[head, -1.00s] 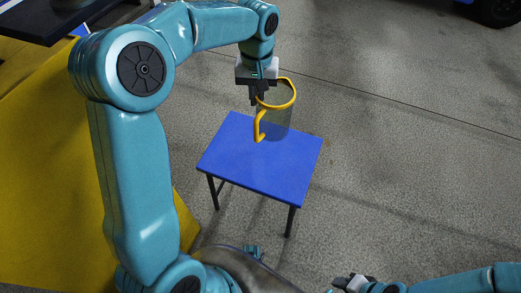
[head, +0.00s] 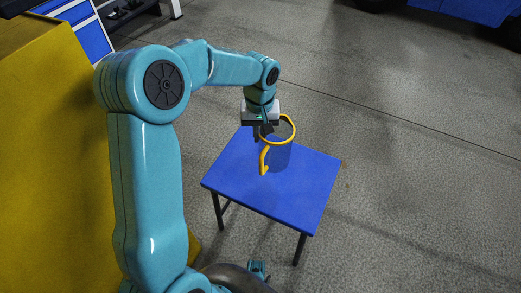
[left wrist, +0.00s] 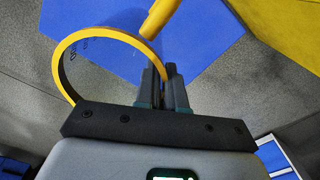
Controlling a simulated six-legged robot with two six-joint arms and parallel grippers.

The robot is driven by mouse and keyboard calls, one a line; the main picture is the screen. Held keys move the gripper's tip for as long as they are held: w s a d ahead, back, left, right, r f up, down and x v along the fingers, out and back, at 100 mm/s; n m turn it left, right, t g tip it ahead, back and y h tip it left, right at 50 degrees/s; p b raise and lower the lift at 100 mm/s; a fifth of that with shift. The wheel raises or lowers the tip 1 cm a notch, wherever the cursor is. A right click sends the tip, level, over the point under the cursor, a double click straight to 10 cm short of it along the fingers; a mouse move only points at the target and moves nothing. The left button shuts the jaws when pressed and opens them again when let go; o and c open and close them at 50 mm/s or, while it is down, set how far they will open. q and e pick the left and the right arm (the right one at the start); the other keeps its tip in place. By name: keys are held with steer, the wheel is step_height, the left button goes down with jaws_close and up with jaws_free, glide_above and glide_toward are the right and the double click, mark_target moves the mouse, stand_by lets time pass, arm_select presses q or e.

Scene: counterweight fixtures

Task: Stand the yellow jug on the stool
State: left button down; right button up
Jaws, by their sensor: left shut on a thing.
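The yellow jug (head: 280,157) has a see-through grey body with a yellow rim and a yellow handle. It is upright over the blue top of the stool (head: 312,188). I cannot tell whether its base touches the top. My left gripper (head: 262,134) points down and is shut on the jug at its rim, near the handle side. In the left wrist view the jug's rim (left wrist: 62,62) curves to the left of the gripper fingers (left wrist: 166,88), with the blue stool top (left wrist: 208,62) beyond.
A large yellow block (head: 60,170) stands at the left. A blue and white drawer cabinet (head: 92,38) is behind it. A blue object (head: 465,8) is at the far top right. The grey floor right of the stool is clear.

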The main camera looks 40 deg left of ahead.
arm_select(q)
step_height(320, 180, down, 5)
steer(key=shift+f+b, duration=0.2)
steer(key=shift+b, duration=0.7)
steer(key=shift+f, duration=0.45)
steer(key=shift+f, duration=0.15)
steer(key=c, duration=1.2)
jaws_free()
steer(key=shift+c, duration=0.2)
steer(key=shift+r, duration=0.35)
step_height(320, 180, up, 12)
steer(key=p, duration=0.3)
steer(key=shift+p, duration=0.35)
